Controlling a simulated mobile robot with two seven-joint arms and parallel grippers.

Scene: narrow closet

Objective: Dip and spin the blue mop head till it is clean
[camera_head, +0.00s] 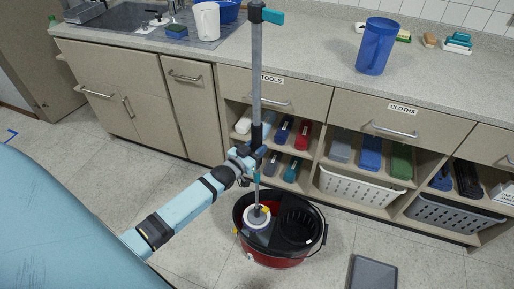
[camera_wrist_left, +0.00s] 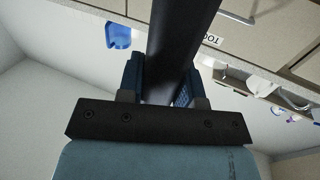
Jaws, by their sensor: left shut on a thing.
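My left gripper (camera_head: 253,152) is shut on the grey mop pole (camera_head: 257,75), which stands almost upright. In the left wrist view the gripper's fingers (camera_wrist_left: 160,88) close on either side of the dark pole (camera_wrist_left: 180,40). The pole runs down into the red and black bucket (camera_head: 272,261) on the floor. At its lower end, the mop head's pale round plate (camera_head: 256,217) is in the left part of the bucket. The blue fringe is too small or hidden to make out. A black spin basket (camera_head: 298,224) fills the bucket's right part. My right gripper is out of view.
A blue jug (camera_head: 376,46) and a white jug (camera_head: 206,20) stand on the counter. A grey flat tray (camera_head: 373,273) lies on the floor right of the bucket.

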